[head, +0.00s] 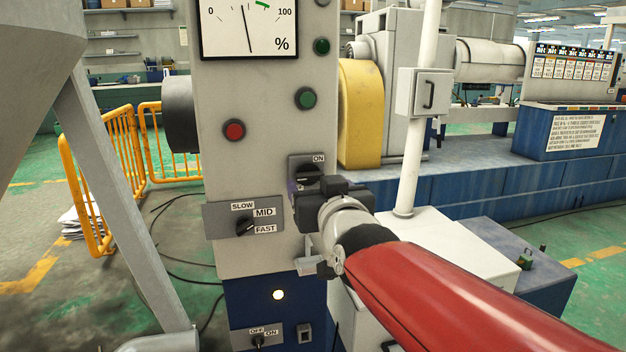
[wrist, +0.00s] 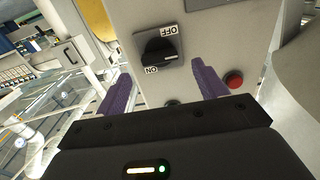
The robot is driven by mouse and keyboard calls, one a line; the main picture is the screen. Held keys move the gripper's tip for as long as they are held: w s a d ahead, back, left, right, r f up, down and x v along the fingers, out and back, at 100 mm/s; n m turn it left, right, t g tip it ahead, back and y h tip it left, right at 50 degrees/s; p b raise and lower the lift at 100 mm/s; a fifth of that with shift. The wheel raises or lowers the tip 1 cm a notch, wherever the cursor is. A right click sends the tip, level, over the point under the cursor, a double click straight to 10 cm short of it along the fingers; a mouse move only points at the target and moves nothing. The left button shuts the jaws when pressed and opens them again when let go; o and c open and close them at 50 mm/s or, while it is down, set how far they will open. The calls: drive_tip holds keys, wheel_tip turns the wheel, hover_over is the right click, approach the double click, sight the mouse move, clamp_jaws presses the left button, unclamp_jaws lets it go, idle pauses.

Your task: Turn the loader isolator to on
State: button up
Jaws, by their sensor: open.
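A black rotary switch (head: 308,172) sits on a small grey plate on the tall grey panel, with an ON label at its upper right. In the wrist view the same switch (wrist: 158,52) shows upside down with ON and OFF labels; which one its handle points to is unclear. My gripper (head: 304,188) is just in front of it and hides its lower part. In the wrist view my gripper's purple fingers (wrist: 161,70) are open, one towards each side of the switch, with nothing between them. No isolator name is readable.
Left of the switch is a SLOW/MID/FAST selector (head: 243,225). A red button (head: 234,130) and a green button (head: 306,98) are above. Below is another OFF/ON switch (head: 258,341) on the blue base. A white post (head: 416,140) stands to the right.

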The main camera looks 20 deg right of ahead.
sight(311, 178)
drive_tip(key=shift+w, duration=1.95)
drive_tip(key=c, duration=1)
drive_tip(key=shift+f, duration=0.1)
